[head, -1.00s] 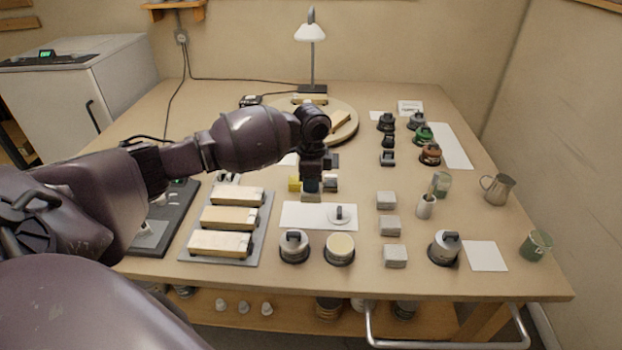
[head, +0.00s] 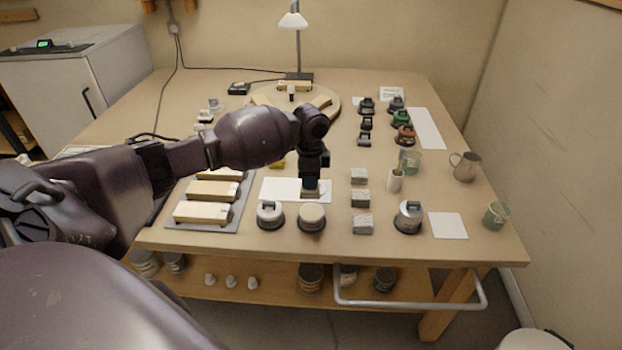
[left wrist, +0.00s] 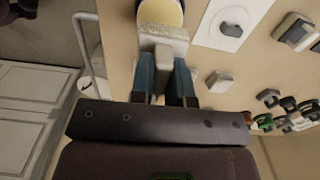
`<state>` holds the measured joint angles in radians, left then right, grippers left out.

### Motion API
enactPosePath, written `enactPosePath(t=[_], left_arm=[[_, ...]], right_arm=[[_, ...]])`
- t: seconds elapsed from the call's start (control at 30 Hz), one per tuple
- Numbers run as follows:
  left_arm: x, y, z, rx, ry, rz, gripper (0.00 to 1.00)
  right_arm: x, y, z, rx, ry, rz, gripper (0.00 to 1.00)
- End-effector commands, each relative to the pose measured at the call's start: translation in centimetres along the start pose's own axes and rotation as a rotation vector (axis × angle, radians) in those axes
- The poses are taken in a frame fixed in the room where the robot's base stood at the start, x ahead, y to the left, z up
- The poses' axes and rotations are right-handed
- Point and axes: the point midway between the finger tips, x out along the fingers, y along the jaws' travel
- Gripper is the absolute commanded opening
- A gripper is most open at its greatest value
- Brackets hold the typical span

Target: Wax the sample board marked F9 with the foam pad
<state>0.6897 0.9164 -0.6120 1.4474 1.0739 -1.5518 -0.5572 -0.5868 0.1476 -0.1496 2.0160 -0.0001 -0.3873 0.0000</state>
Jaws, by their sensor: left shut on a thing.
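Three pale wooden boards (head: 202,213) lie on a grey mat (head: 240,214) at left. Their marks are unreadable, so I cannot tell which is F9. My right gripper is out of view.
A lidded tin (head: 270,214) stands left of the open one. Several grey blocks (head: 361,223) line up to its right, with another lidded tin (head: 408,216) beyond. Farther back are a round turntable (head: 333,112) with boards and a lamp (head: 293,22). A cup and pitcher (head: 465,166) stand at right.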

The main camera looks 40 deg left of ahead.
Motion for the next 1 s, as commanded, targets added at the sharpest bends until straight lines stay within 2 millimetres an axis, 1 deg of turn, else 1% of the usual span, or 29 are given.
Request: enactPosePath(t=[0.17,0.37,0.73,0.9,1.0], left_arm=[[0.1,-0.3,-0.1,0.009,0.000,0.000,0.00],[0.8,-0.3,-0.1,0.018,-0.001,0.002,0.00],[4.2,-0.3,-0.1,0.018,-0.003,0.005,0.00],[5.6,-0.3,0.0,0.017,-0.003,0.004,0.00],[6.0,-0.3,-0.1,0.017,-0.002,0.003,0.00]], right_arm=[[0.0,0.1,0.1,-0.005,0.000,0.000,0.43],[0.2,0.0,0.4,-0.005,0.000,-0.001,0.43],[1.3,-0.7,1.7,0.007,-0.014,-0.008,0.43],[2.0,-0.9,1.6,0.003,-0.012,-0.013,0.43],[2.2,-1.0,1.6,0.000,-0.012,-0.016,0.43]])
